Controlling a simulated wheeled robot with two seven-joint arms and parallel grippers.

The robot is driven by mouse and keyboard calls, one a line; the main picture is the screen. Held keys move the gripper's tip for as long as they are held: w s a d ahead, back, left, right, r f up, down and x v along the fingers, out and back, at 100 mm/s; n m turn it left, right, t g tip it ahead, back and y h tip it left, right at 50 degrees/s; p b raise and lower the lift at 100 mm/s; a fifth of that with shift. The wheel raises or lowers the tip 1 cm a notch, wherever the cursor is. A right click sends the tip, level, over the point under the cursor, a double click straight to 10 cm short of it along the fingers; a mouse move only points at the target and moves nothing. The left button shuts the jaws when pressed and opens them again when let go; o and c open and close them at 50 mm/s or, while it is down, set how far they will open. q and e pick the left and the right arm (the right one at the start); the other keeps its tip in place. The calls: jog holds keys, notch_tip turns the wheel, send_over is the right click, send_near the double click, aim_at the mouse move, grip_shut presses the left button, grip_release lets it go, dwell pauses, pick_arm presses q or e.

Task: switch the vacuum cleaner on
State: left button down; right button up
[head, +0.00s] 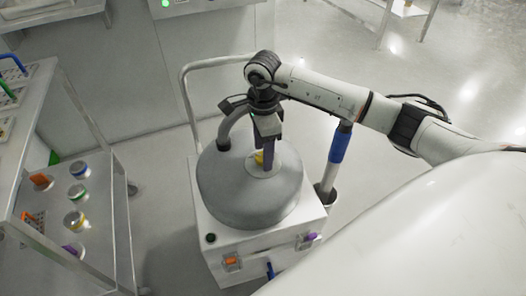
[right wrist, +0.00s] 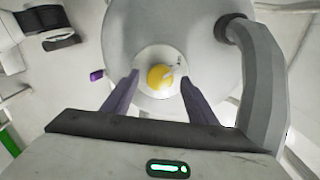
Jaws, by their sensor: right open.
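The vacuum cleaner is a white box base (head: 235,262) with a grey domed lid (head: 225,190) and a curved grey hose at the lid's left. A yellow knob (head: 259,157) sits on a pale round plate on top of the dome. In the right wrist view the knob (right wrist: 157,77) shows a pale pointer toward the upper right. My right gripper (right wrist: 160,80) is open over the dome, pointing down, its fingertips on either side of the knob in that view. Whether they touch it I cannot tell. My left gripper is not in view.
A metal cart (head: 108,210) with several colour-banded containers stands at left. A metal push handle (head: 188,95) rises behind the vacuum. A blue-gripped wand (head: 340,147) stands at its right. Orange (head: 231,262) and purple (head: 306,240) fittings are on its front.

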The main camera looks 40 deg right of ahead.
jog(key=shift+f, duration=0.3)
jog(key=c, duration=1.1)
jog(key=shift+o, duration=0.2)
